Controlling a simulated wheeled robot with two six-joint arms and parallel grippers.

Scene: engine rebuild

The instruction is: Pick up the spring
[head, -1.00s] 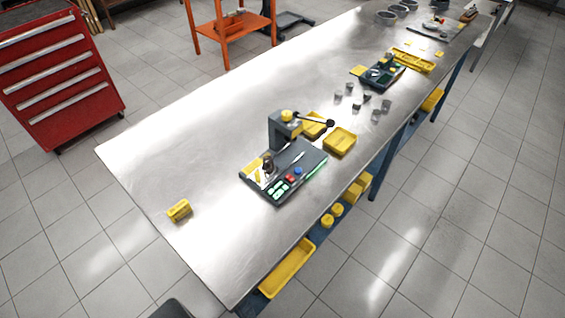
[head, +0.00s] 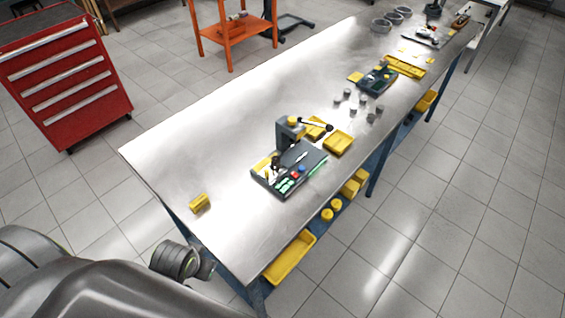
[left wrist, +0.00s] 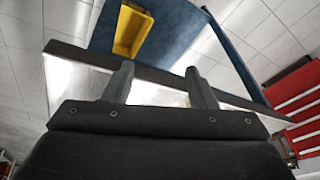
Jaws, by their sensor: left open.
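I cannot make out the spring for certain in either view. Small parts too small to identify lie in and around a dark tray fixture (head: 290,172) with a lever press (head: 291,130) on the metal table (head: 230,130). My left gripper (left wrist: 158,72) is open, with two separate dark fingers and nothing between them in the left wrist view. A table edge (left wrist: 70,52) shows beyond the fingers. A grey part of my arm shows at the lower left of the head view, off the table's near corner; its fingers are not clear there. My right gripper is not in view.
A small yellow block (head: 200,203) sits near the table's near end. Yellow trays (head: 338,142) and several small grey cylinders (head: 362,101) stand beyond the fixture. A yellow bin (left wrist: 132,30) lies on the blue lower shelf. A red drawer cabinet (head: 65,80) stands left.

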